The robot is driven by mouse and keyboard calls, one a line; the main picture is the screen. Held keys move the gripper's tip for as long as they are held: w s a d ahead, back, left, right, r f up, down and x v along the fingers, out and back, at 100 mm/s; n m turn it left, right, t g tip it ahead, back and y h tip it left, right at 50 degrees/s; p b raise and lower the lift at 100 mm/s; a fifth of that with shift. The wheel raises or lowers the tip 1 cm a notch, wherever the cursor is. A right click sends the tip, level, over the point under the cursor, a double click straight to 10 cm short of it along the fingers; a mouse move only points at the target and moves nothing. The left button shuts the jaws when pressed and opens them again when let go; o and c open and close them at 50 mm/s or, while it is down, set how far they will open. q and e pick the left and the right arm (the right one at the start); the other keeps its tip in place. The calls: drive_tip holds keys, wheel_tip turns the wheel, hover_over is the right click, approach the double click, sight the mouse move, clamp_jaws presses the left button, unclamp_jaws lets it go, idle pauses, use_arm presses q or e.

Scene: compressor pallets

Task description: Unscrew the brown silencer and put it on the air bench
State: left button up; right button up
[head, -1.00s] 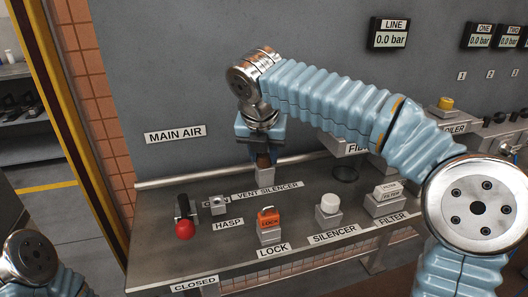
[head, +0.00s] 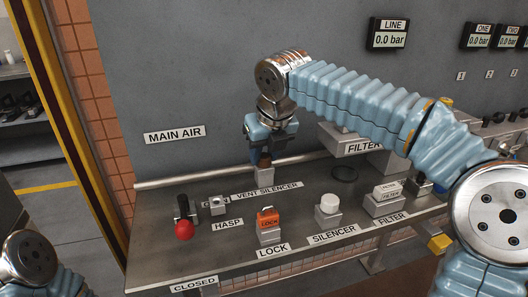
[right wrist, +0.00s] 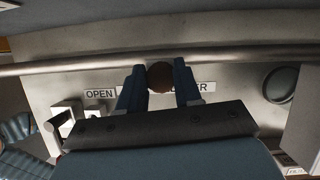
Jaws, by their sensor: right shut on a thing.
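The brown silencer (head: 265,160) sits at the grey vent post (head: 264,174) behind the VENT SILENCER label, at the back of the bench. My right gripper (head: 265,155) points down and is shut on the silencer. In the right wrist view the silencer's round brown top (right wrist: 160,76) shows between the two blue fingers of the right gripper (right wrist: 160,82). I cannot tell whether its thread is still in the post. The air bench (head: 300,205) is a grey metal shelf. Only part of my left arm shows at the lower left; its gripper is out of view.
On the bench stand a red-knobbed lever (head: 185,229), a hasp block (head: 217,205), an orange lock (head: 268,219), a white silencer (head: 329,204) on a block and filter blocks (head: 384,200). A dark ring (head: 345,174) lies at the back. Bare bench shows between them.

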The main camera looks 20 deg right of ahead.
drive_tip(key=shift+f+n, duration=0.1)
drive_tip(key=shift+n, duration=0.3)
drive_tip(key=o, duration=1.1)
drive_tip(key=m+h, duration=0.1)
drive_tip(key=m, duration=0.2)
drive_tip(key=shift+m, duration=0.4)
drive_tip(key=shift+a+m+h, duration=0.15)
drive_tip(key=shift+m+h, duration=0.35)
drive_tip(key=shift+m, duration=0.5)
drive_tip(key=shift+m+h, duration=0.3)
drive_tip(key=shift+m, duration=0.5)
drive_tip(key=shift+g, duration=0.3)
